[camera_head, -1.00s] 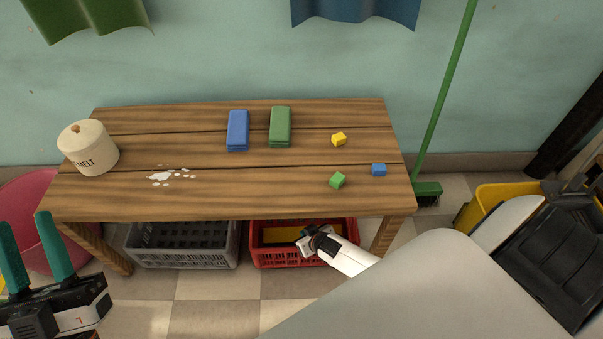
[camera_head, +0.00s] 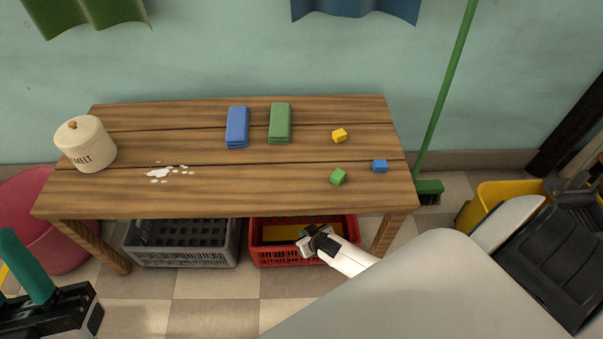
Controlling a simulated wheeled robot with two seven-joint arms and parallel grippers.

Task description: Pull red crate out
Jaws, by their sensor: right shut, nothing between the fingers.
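The red crate (camera_head: 275,254) stands on the floor under the right part of the wooden table, with something flat and yellow (camera_head: 285,233) inside. My right gripper (camera_head: 304,236) is at the crate's front, over its near rim by the middle. Its fingers are small and partly hidden by the wrist; it is shut with nothing held. I cannot tell whether it touches the rim.
A grey crate (camera_head: 180,258) stands just left of the red one. The wooden table (camera_head: 230,192) is above both, its legs on either side. A pink tub (camera_head: 60,245) is at the left, a yellow bucket (camera_head: 478,205) at the right. The tiled floor in front is clear.

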